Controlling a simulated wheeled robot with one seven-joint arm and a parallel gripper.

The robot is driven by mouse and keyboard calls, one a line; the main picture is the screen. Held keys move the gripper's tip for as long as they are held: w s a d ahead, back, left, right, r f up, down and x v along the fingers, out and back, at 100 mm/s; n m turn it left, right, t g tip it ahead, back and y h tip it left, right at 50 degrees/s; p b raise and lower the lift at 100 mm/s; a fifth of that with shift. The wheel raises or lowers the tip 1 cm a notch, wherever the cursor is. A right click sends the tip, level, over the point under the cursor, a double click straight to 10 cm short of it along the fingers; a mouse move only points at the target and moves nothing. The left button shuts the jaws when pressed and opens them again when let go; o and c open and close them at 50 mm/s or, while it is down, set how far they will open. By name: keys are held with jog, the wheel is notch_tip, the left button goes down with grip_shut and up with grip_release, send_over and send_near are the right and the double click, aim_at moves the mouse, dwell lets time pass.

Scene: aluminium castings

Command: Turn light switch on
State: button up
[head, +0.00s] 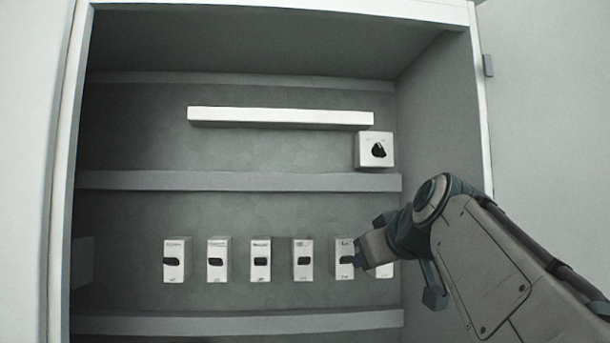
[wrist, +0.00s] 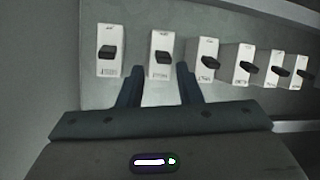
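Several white switch boxes with black toggles stand in a row in the cabinet; their labels are too small to read, so I cannot tell which is the light switch. My gripper (head: 362,257) is at the right end of the row, by the second box from the right (head: 343,271), and partly covers the rightmost box (head: 385,271). In the wrist view, which looks turned over, my gripper (wrist: 160,72) is open, its fingers apart with nothing between them. They point at the second box from the left (wrist: 162,42) and its black toggle (wrist: 163,58). I cannot tell whether they touch it.
A long white bar (head: 280,117) is mounted above the upper shelf edge (head: 240,181); I cannot tell whether it is lit. A white box with a black knob (head: 376,150) sits at its right end. A lower shelf edge (head: 230,323) runs below the switches. The cabinet's right wall (head: 440,120) is near my arm.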

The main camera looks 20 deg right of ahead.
aim_at(383, 151)
jog(key=s+d+r+n+t+h+p, duration=0.1)
jog(key=s+d+r+t+h, duration=0.15)
jog(key=r, duration=0.75)
jog(key=s+d+r+n+t+h+p, duration=0.1)
jog(key=s+d+r, duration=0.2)
jog(key=r, duration=0.7)
jog(key=p+x, duration=0.1)
jog(key=x, duration=0.3)
jog(key=p+x, duration=0.1)
jog(key=x, duration=0.3)
jog(key=p+x, duration=0.2)
jog(key=x, duration=0.3)
jog(key=shift+w+a+r, duration=0.1)
jog(key=shift+w+a, duration=0.1)
jog(key=shift+a, duration=0.1)
grip_shut()
